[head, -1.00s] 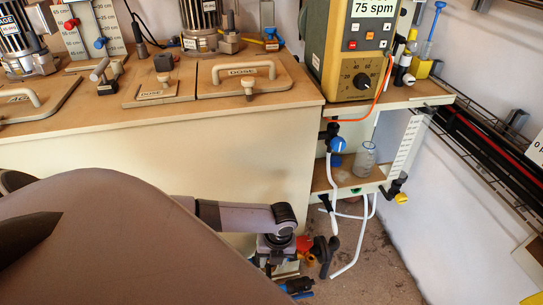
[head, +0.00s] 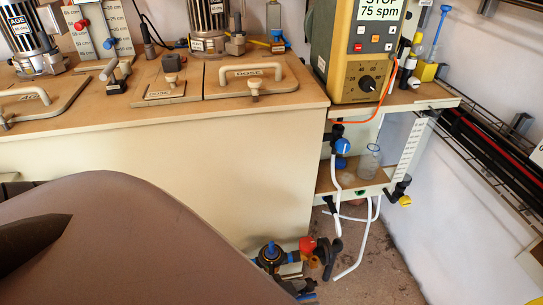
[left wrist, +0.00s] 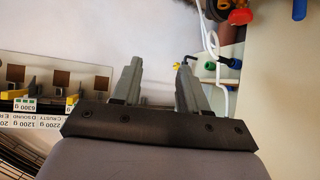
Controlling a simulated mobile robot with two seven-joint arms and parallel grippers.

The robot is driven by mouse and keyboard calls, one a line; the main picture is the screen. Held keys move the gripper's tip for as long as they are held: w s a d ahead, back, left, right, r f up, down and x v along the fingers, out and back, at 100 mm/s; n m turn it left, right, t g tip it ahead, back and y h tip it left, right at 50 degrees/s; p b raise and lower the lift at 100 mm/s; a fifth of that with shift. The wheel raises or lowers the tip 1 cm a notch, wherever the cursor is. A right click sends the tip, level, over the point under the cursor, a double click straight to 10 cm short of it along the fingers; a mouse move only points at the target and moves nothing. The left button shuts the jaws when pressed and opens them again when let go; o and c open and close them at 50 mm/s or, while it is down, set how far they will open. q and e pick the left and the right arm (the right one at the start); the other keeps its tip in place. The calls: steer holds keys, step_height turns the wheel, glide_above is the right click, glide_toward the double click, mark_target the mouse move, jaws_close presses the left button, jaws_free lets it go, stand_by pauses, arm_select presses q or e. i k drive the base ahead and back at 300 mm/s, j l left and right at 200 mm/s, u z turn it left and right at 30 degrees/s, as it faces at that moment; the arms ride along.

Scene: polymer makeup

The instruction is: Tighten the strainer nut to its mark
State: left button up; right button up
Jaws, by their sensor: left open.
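Low on the floor in the head view is a cluster of pipe fittings: a dark round body with a blue top (head: 270,251), a red part (head: 307,244) and a black elbow (head: 323,252). My grey arm covers part of the cluster. I cannot tell which part is the strainer nut, and no mark is readable. In the left wrist view my left gripper (left wrist: 157,78) is open, with nothing between its fingers. A red knob (left wrist: 240,16) shows beyond it at the upper right, apart from the fingers. My right gripper is not in view.
A yellow pump controller (head: 358,50) stands on the cabinet beside the tank with lids (head: 254,80). White hoses (head: 360,240) hang from a shelf holding a clear beaker (head: 368,160). A wire cable tray (head: 480,150) runs along the right wall. Some floor is clear right of the hoses.

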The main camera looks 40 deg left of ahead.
mark_target(272, 266)
steer(key=k+l, duration=0.6)
steer(key=l, duration=0.15)
steer(key=k+l, duration=0.6)
steer(key=l, duration=0.15)
